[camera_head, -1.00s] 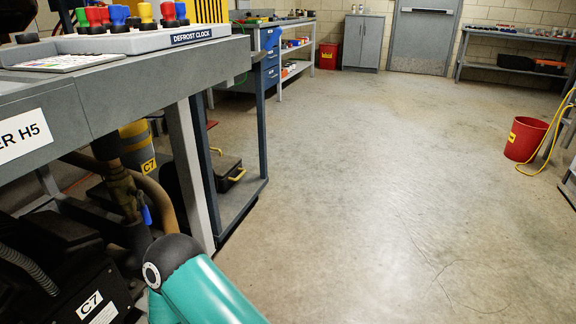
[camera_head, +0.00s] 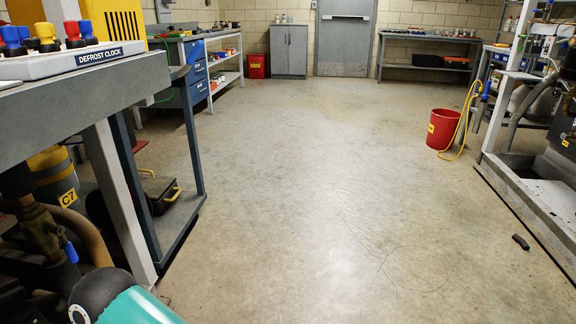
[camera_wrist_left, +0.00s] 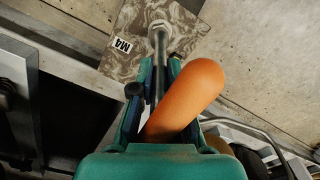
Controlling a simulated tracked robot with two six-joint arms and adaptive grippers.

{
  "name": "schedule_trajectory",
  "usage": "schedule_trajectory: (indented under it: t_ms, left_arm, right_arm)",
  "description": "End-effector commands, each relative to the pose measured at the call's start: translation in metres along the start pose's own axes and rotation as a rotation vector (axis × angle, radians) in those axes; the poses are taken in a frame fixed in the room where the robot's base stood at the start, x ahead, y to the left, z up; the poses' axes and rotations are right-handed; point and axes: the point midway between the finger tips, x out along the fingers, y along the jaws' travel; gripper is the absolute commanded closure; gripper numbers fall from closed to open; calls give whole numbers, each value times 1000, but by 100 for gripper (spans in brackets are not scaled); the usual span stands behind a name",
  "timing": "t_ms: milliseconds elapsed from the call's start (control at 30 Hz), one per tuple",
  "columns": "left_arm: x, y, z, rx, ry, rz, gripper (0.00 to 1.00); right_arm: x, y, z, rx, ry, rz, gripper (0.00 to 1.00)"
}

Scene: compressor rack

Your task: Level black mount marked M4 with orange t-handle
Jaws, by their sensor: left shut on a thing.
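In the left wrist view, my left gripper (camera_wrist_left: 160,88) is shut on the orange t-handle (camera_wrist_left: 192,92). The orange grip lies slanted between and over the teal fingers. A metal shaft with a nut (camera_wrist_left: 160,28) runs out past the fingertips. Beyond it is a marbled grey-brown plate or block with a white M4 label (camera_wrist_left: 122,45); it looks brown rather than black. The shaft end overlaps this piece, and I cannot tell whether they touch. In the head view only part of my teal arm shows at the bottom left; neither gripper is visible there.
A grey bench with the DEFROST CLOCK panel (camera_head: 98,56) stands close on the left, with a yellow C7 cylinder (camera_head: 55,178) below. A red bucket (camera_head: 444,128) stands at the right beside a rack frame (camera_head: 507,80). The middle floor (camera_head: 300,180) is clear.

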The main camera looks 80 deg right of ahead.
Motion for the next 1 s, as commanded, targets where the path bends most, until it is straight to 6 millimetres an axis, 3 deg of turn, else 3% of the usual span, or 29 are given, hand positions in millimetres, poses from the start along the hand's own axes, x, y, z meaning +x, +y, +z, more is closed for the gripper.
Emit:
schedule_trajectory:
  t_ms: [1000]
  left_arm:
    - [-51, 0, 0, 0, 1, 0, 100]
  right_arm:
    - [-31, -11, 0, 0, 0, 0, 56]
